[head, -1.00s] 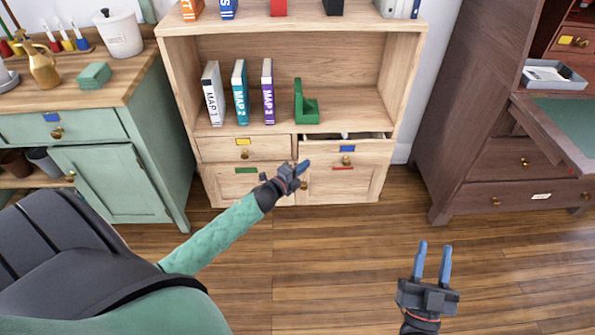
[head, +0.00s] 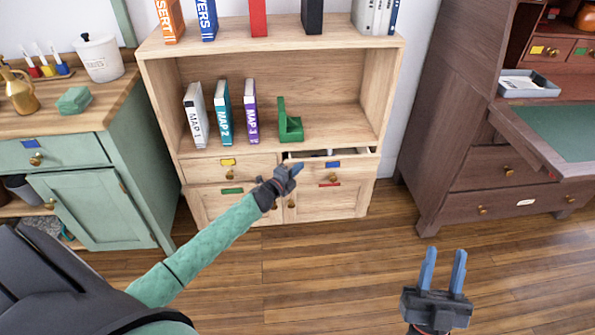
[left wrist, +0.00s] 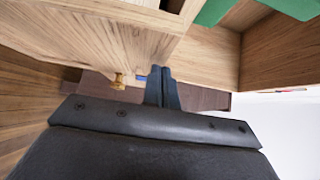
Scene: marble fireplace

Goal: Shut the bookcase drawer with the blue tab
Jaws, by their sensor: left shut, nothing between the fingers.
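The wooden bookcase drawer with the blue tab (head: 333,164) is the upper right one. It stands partly open, with a dark gap behind its front and small contents showing inside. Its brass knob (head: 333,176) is below the tab. My left gripper (head: 296,169) is shut and empty at the left part of the drawer front, left of the knob. I cannot tell whether it touches. In the left wrist view, the closed fingers (left wrist: 163,72) overlap the view beside the blue tab (left wrist: 141,77) and a brass knob (left wrist: 118,80). My right gripper (head: 443,270) is open and empty above the floor.
The yellow-tab drawer (head: 228,170) is shut at left; green-tab and red-tab doors (head: 325,203) are below. Map books and a green bookend (head: 290,122) stand on the shelf above. A green cabinet (head: 90,190) is left, a dark desk (head: 470,180) right. The wooden floor in front is clear.

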